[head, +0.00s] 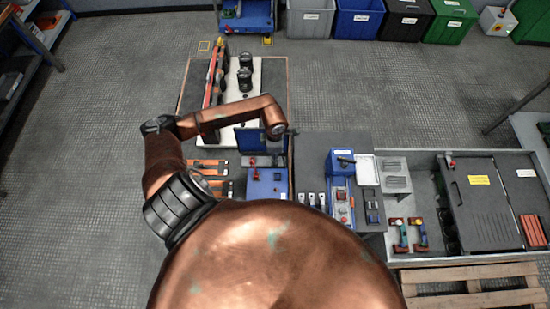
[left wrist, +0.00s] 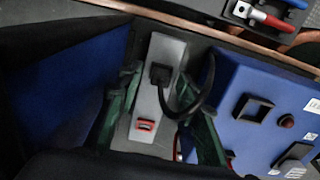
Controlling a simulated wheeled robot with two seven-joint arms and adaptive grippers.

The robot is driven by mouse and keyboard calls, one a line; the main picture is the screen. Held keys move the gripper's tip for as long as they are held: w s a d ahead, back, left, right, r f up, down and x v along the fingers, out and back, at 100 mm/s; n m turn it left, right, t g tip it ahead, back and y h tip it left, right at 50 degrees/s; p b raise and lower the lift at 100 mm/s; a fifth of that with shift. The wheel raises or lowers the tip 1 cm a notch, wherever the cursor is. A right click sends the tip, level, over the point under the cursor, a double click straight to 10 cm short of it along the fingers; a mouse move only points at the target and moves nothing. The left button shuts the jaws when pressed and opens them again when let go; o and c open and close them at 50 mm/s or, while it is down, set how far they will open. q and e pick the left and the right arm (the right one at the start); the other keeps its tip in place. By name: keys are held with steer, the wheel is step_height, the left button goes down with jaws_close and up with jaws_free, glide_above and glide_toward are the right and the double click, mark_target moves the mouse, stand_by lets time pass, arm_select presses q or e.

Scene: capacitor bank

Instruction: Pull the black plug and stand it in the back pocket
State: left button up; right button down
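The black plug (left wrist: 160,74) is in a grey strip with a red switch (left wrist: 145,125) in the left wrist view. Its black cable (left wrist: 205,88) curves right to a blue box (left wrist: 250,95). My left gripper (left wrist: 156,84) is open, with its dark green fingers on either side of the strip and the plug between them in the picture. I cannot tell whether they touch the plug. In the head view my left arm hides the gripper and plug; the blue box (head: 266,186) shows below it. I cannot make out the back pocket for certain. My right gripper is not in view.
A blue panel (left wrist: 60,85) stands left of the strip in the left wrist view. In the head view, a blue unit (head: 341,160) and a large grey case (head: 490,205) stand to the right.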

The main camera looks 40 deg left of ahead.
arm_select(q)
steer(key=shift+f, duration=0.1)
stand_by(0.5)
steer(key=shift+c, duration=0.6)
jaws_close()
steer(key=shift+r, duration=0.2)
steer(key=shift+r+p, duration=1.55)
steer(key=shift+r, duration=1.35)
